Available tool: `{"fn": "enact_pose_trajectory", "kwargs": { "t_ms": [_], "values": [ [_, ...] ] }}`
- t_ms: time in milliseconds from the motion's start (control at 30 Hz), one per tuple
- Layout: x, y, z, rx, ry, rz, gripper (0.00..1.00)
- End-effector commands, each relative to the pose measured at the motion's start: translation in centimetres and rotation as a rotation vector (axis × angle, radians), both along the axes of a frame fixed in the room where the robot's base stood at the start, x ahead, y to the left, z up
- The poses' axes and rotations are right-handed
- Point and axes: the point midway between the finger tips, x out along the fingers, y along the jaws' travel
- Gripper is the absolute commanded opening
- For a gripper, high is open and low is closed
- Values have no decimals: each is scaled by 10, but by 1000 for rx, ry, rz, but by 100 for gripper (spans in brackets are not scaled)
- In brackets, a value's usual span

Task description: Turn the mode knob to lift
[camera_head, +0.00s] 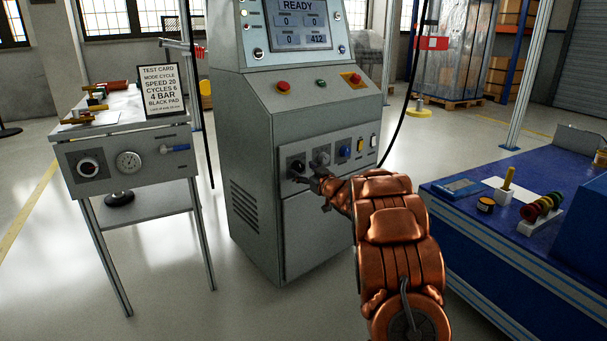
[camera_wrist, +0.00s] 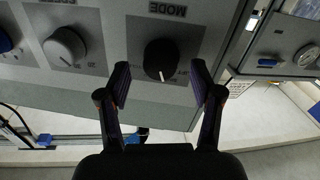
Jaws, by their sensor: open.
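The mode knob (camera_wrist: 158,57) is black with a white pointer line, on a dark plate under the word MODE, which appears upside down in the wrist view. The pointer line is toward the lower edge of that picture. In the head view the knob (camera_head: 297,165) is at the left of the console's lower panel. My gripper (camera_wrist: 162,82) is open, with one finger on each side of the knob's near part; I cannot tell whether they touch it. In the head view my gripper (camera_head: 308,181) is at the panel just by the knob.
A grey knob (camera_wrist: 65,47) is close beside the mode knob, and a blue knob (camera_head: 344,151) is further right on the console (camera_head: 262,150). A side table (camera_head: 130,157) with a test card (camera_head: 158,90) stands left. A blue bench (camera_head: 480,235) stands right.

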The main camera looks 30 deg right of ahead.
Motion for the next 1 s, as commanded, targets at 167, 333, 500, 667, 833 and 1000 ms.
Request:
{"fn": "enact_pose_trajectory", "kwargs": {
  "t_ms": [167,333,500,667,833,1000],
  "values": [
    [8,1,-2,1,1,0,65],
    [10,1,-1,1,1,0,65],
    [10,1,-1,1,1,0,64],
    [10,1,-1,1,1,0,48],
    [9,1,-1,1,1,0,30],
    [10,1,-1,1,1,0,12]
  ]
}}
